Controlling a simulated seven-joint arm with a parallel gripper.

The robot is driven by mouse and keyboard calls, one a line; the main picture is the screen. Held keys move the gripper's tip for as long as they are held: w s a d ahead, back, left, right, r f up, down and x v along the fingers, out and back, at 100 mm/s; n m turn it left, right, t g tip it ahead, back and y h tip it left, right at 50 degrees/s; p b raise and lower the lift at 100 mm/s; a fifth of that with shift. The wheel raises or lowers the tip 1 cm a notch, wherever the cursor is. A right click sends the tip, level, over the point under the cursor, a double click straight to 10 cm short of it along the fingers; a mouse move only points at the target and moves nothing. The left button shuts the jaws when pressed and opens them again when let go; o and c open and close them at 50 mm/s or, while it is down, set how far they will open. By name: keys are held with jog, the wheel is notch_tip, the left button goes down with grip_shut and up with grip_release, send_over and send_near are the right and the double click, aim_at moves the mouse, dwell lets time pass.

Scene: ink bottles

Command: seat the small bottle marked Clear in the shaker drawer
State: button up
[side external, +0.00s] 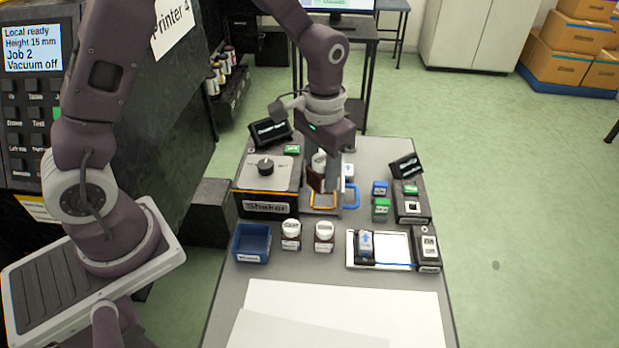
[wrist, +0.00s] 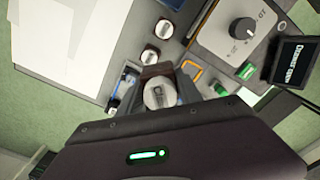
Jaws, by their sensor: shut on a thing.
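My gripper (side external: 326,186) is shut on a small brown bottle (side external: 315,178) with a white cap. In the wrist view the cap (wrist: 158,93) shows between the fingers; I cannot read its label. The shaker (side external: 267,206) is a grey-topped box with a black knob. Its drawer (side external: 322,208), an orange-edged frame, is out at the shaker's right side, and my gripper is above or close over it. The frame also shows in the wrist view (wrist: 193,72). I cannot tell whether the bottle touches the drawer.
A blue handle (side external: 351,195) is right of my gripper. Green and blue items (side external: 381,208) stand farther right. A white tray (side external: 395,250) and white sheets (side external: 340,315) lie nearer.

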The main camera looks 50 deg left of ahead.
jog(key=shift+s+a+r, duration=0.25)
jog(key=shift+s+a, duration=0.15)
jog(key=shift+w+a+f+m, duration=1.05)
jog(key=shift+w+f+m, duration=0.35)
jog(key=shift+f, duration=1.15)
jog(key=shift+w+a+f+m, duration=1.1)
jog(key=shift+w+f+m, duration=0.35)
jog(key=shift+f, duration=1.15)
jog(key=shift+w+a+f+m, duration=1.05)
jog(key=shift+w+f+m, duration=0.35)
jog(key=shift+f, duration=1.15)
jog(key=shift+f, duration=0.7)
jog(key=o, duration=1.7)
